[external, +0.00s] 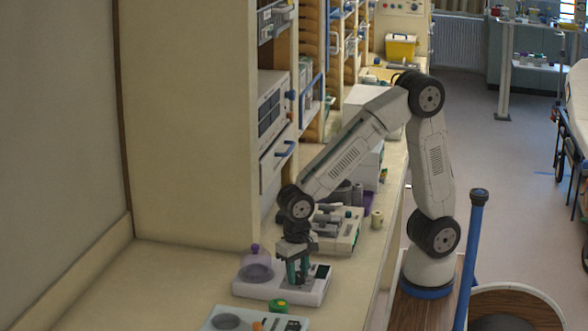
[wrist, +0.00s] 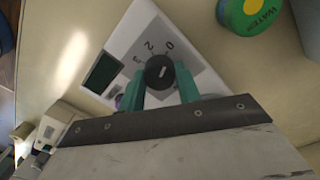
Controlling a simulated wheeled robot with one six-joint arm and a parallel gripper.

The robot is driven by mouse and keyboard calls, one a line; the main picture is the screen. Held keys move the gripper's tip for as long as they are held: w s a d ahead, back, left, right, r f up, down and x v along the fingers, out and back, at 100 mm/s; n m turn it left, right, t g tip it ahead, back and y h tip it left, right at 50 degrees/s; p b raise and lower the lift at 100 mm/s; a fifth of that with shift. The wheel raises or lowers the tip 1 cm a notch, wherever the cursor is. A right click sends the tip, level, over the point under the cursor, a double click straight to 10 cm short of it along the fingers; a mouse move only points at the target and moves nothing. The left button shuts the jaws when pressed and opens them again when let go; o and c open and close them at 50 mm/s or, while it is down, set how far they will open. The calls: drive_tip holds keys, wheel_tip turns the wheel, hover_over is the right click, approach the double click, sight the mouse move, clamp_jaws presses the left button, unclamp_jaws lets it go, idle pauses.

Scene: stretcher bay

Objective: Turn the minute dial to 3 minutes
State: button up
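The minute dial (wrist: 160,72) is a round black knob with a short pale mark, on a white device.
The device has a dark display (wrist: 101,73). A purple-knobbed dome (external: 256,256) stands on its left end. A green and yellow round piece (wrist: 250,13), marked WATER, lies close by. Other instruments stand behind and in front; the counter at left (external: 150,285) is clear.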

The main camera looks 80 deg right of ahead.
drive_tip(key=shift+n, duration=0.3)
drive_tip(key=n, duration=0.3)
drive_tip(key=shift+n, duration=0.3)
drive_tip(key=n, duration=0.9)
drive_tip(key=shift+s+t, duration=0.1)
drive_tip(key=shift+t, duration=0.2)
drive_tip(key=shift+n, duration=2.3)
drive_tip(key=o, duration=1)
drive_tip(key=shift+c, duration=0.2)
